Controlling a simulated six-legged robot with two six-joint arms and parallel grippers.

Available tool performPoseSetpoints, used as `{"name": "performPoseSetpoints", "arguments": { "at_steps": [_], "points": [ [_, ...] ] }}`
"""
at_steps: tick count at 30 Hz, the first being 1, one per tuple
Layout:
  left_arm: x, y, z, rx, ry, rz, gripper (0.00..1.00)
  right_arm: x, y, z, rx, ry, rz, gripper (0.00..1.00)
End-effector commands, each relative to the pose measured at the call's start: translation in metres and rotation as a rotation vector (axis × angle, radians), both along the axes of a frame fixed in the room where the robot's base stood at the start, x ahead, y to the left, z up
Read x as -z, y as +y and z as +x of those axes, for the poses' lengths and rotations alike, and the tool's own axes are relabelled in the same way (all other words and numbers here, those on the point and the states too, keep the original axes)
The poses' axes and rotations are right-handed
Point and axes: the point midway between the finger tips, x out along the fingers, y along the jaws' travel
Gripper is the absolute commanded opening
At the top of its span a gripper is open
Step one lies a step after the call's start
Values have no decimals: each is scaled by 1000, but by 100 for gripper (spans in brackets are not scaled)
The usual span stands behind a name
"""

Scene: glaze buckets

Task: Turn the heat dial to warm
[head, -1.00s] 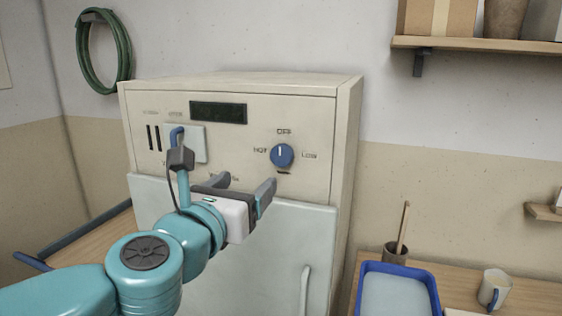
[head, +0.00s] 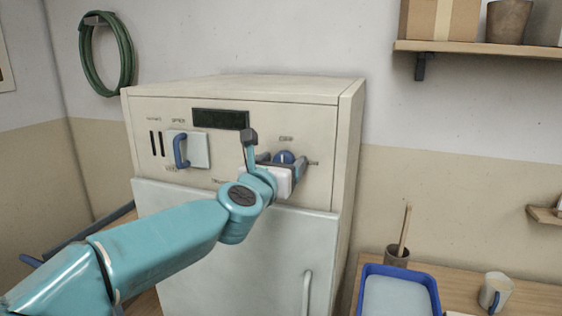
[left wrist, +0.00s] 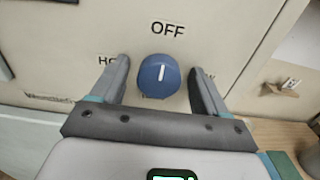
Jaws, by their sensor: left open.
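The heat dial is a round blue knob (head: 284,157) on the front panel of the cream cabinet (head: 320,125). In the left wrist view the knob (left wrist: 159,75) has a white mark pointing up toward the word OFF (left wrist: 167,30). My left gripper (head: 281,160) is open, with one finger on each side of the knob. In the left wrist view the gripper (left wrist: 159,80) shows gaps between both fingers and the knob. The fingers partly cover the labels at the left and right, and the label below is hidden. My right gripper is not in view.
A blue handle (head: 181,150) on a pale plate and a dark display (head: 220,119) are on the same panel. A white door (head: 280,260) lies below. A blue tray (head: 398,271) and a mug (head: 495,292) stand on the table at right. A shelf (head: 480,50) hangs above.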

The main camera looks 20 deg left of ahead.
Motion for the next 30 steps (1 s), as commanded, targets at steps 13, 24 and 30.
{"name": "performPoseSetpoints", "arguments": {
  "at_steps": [13,24,30],
  "points": [
    [0,0,0,-1,-1,0,20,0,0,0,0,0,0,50],
    [-1,0,-1,-1,-4,100,20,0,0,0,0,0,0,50],
    [-1,-1,-1,-1,-10,255,20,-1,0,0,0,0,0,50]
  ]
}}
